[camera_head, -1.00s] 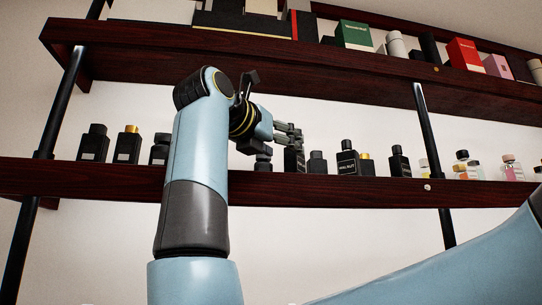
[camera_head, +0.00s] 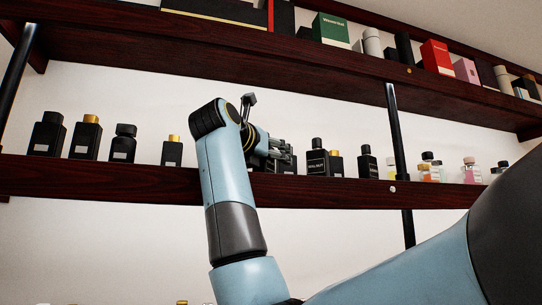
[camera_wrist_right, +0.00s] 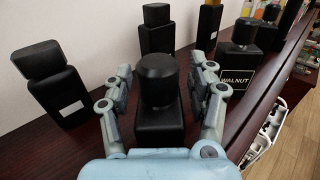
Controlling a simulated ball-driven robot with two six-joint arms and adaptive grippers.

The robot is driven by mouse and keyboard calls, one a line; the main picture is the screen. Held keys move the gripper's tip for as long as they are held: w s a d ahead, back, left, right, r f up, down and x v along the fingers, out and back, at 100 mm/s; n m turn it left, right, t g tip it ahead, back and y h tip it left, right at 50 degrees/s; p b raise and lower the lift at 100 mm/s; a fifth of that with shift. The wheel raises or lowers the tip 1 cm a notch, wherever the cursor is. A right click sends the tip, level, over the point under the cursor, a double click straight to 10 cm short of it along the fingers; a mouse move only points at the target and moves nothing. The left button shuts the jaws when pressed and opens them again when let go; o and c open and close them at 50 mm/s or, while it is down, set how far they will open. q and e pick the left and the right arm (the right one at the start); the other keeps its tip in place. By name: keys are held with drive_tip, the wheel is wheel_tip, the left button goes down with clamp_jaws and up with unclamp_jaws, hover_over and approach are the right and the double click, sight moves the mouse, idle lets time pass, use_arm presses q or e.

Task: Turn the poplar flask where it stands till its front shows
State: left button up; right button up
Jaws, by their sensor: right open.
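In the right wrist view a black flask (camera_wrist_right: 159,118) with a wide round black cap stands upright on the dark shelf. The side facing that camera shows no lettering, so I cannot confirm it is the poplar one. My right gripper (camera_wrist_right: 158,85) is open, with one finger on each side of this flask; contact cannot be told. In the head view my right gripper (camera_head: 284,153) is at the lower shelf, largely covering the flask there. My left gripper is not in view.
A flask lettered WALNUT (camera_wrist_right: 238,72) stands close to the right, also seen in the head view (camera_head: 317,163). A labelled black flask (camera_wrist_right: 60,88) stands left and another (camera_wrist_right: 157,38) behind. The upper shelf (camera_head: 200,48) holds boxes.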

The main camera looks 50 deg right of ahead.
clamp_jaws()
idle(0.8)
